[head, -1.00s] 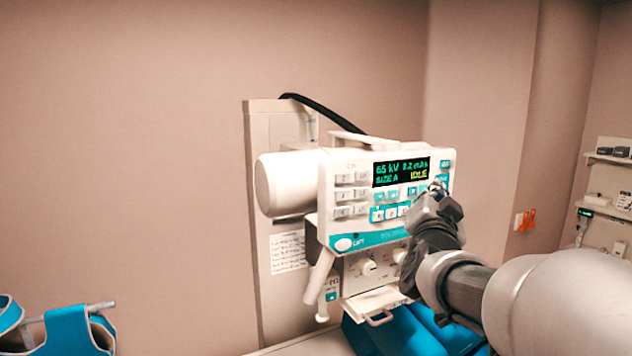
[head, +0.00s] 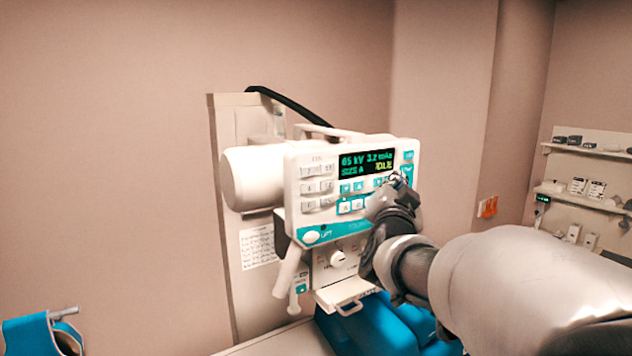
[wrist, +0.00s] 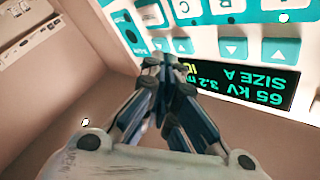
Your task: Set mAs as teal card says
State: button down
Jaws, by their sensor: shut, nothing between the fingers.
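The white control panel (head: 312,188) has a dark display (head: 366,162) reading 65 kV, 3.2 mAs, SIZE A, IDLE. The display appears upside down in the wrist view (wrist: 240,82). Teal arrow keys (wrist: 232,48) line the display's edge. My gripper (head: 401,180) is shut and empty at the panel's right side, near the teal keys right of the display. In the wrist view its fingertips (wrist: 166,62) meet beside the display's mAs end; I cannot tell whether they touch a key. My gripper hides some lower right keys. I cannot make out a teal card.
A white sheet with writing (head: 258,246) is on the column left of the panel. Below the panel are a knob (head: 337,258) and a tray with a handle (head: 347,297). Blue cushions (head: 372,325) lie beneath. Shelves (head: 590,194) with small cards stand at right.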

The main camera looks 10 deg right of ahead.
jog(key=shift+w, duration=0.1)
dwell(0.6)
jog(key=shift+w+a, duration=0.15)
jog(key=shift+w, duration=0.2)
jog(key=shift+w+a, duration=0.15)
jog(key=shift+w, duration=0.15)
dwell(0.7)
jog(key=shift+s, duration=0.1)
jog(key=shift+s+d+b, duration=0.35)
jog(key=shift+s+b, duration=0.35)
jog(key=shift+b, duration=0.05)
jog(key=shift+s+d+b, duration=0.25)
jog(key=shift+s+b, duration=0.3)
jog(key=shift+s, duration=0.25)
jog(key=shift+s+d+b, duration=0.3)
jog(key=shift+s+b, duration=0.25)
jog(key=shift+s, duration=0.2)
jog(key=shift+s+d+b, duration=0.25)
jog(key=shift+s+b, duration=0.3)
jog(key=shift+s, duration=0.25)
